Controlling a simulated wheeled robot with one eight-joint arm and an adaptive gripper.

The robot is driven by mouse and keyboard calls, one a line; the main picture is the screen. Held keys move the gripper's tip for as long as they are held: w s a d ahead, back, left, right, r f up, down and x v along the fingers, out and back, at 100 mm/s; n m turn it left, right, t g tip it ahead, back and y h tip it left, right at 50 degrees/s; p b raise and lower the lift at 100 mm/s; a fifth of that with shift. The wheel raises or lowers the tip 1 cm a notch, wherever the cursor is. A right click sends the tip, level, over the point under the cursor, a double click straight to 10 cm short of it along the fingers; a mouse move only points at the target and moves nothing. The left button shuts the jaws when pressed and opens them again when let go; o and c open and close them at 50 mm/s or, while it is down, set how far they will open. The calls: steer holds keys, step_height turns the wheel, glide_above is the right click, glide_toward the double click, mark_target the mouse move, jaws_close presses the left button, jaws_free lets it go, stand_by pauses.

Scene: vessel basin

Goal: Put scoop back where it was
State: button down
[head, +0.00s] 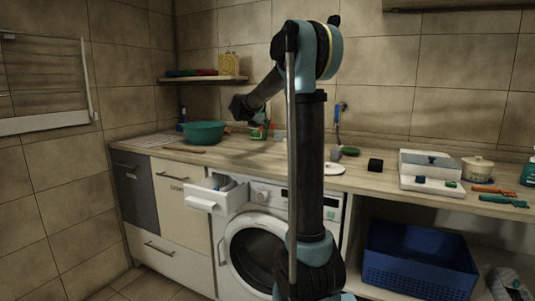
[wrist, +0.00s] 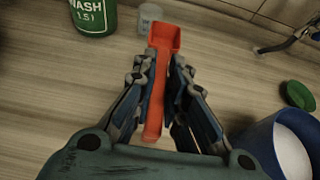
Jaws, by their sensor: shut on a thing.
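An orange-red scoop (wrist: 165,40) is held between the two fingers of my gripper (wrist: 160,68) in the wrist view. Its square bowl points away from the gripper and its long handle runs back between the fingers, above the wooden counter. In the head view my gripper (head: 240,108) is over the back of the counter, right of the green bowl; the scoop cannot be made out clearly there. A blue tub of white powder (wrist: 262,142) stands open at the lower right of the wrist view, apart from the scoop. A green lid (wrist: 298,95) lies near it.
In the wrist view a green wash bottle (wrist: 94,14) and a small clear jar (wrist: 150,15) stand beyond the scoop. In the head view a green bowl (head: 204,133) stands left and a drawer (head: 216,199) is open below the counter.

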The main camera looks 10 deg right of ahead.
mark_target(265, 151)
steer(key=shift+f, duration=0.1)
steer(key=shift+d+f, duration=0.1)
steer(key=shift+f, duration=4.85)
steer(key=c, duration=1.6)
jaws_free()
steer(key=v, duration=1.2)
steer(key=shift+s, duration=0.1)
